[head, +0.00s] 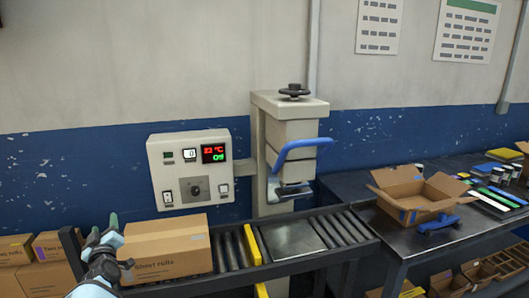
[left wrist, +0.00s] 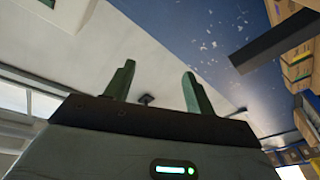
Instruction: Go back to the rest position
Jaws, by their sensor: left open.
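My left gripper (head: 104,226) is at the lower left in the head view, raised in front of the roller conveyor's left end. Its two green fingers point up and stand apart with nothing between them. In the left wrist view the open fingers (left wrist: 155,88) show against the wall and ceiling. My right gripper is not in view.
A closed carton (head: 165,250) sits on the roller conveyor (head: 335,228), just right of my left gripper. A control panel (head: 190,170) and a sealing press (head: 290,150) stand behind. An open box (head: 418,190) and a blue tape dispenser (head: 438,225) are on the right table.

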